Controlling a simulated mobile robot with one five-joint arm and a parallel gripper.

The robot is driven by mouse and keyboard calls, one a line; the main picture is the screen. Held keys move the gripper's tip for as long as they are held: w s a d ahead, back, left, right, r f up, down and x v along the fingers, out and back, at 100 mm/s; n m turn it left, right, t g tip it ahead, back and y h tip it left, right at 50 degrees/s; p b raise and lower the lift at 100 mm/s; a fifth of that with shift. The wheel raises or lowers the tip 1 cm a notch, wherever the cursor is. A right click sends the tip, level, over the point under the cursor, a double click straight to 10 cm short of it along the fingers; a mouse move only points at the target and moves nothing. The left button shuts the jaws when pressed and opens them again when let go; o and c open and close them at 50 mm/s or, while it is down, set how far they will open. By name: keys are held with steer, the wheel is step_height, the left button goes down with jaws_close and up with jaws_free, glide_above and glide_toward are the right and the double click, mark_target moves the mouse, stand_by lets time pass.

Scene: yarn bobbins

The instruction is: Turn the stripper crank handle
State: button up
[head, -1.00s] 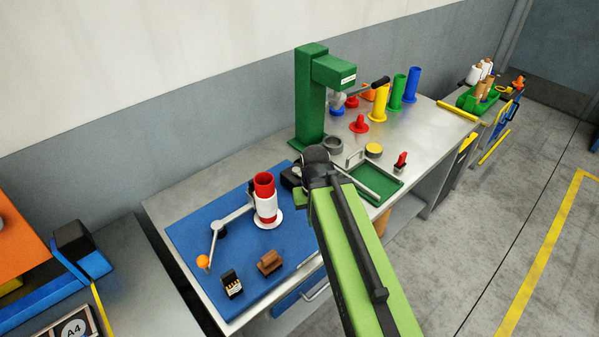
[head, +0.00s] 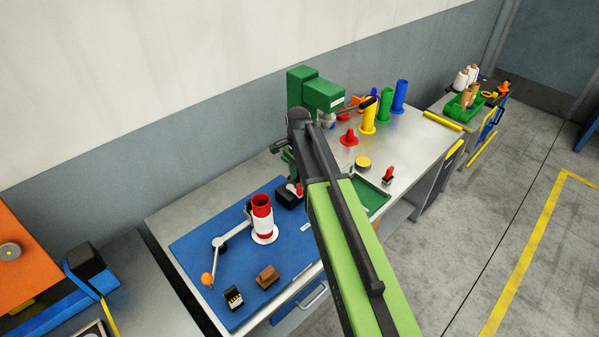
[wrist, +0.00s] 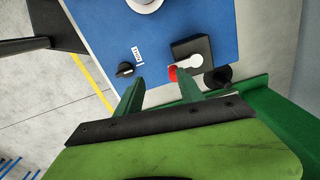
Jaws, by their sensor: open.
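A grey crank arm (head: 219,245) with an orange ball knob (head: 207,279) lies over the blue mat (head: 190,250), left of a red tube with a white band (head: 262,222). My gripper (head: 295,180) points down near the back right corner of the mat, partly hidden by my arm, well to the right of the crank. In the wrist view my open, empty green fingers (wrist: 160,77) stand above the mat's edge. A black block with a white lever and red tip (wrist: 191,55) is just beyond the right finger. The crank is not in the wrist view.
A green press (head: 302,88) stands behind my arm. Yellow, green and blue tubes (head: 385,105) stand at the back right. A black connector (head: 233,297) and a brown block (head: 267,276) sit on the mat's front. A black knob (wrist: 124,70) is by the left finger.

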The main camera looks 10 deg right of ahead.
step_height(320, 180, up, 9)
steer(key=p, duration=0.6)
glide_above(294, 186)
steer(key=s+d, duration=0.1)
steer(key=s, duration=0.4)
step_height(294, 186, down, 17)
steer(key=b, duration=1.7)
steer(key=shift+w+d+f+b, duration=0.1)
steer(key=shift+w+f+b, duration=0.1)
steer(key=shift+b, duration=0.1)
steer(key=shift+r, duration=0.1)
steer(key=shift+c, duration=0.5)
jaws_close()
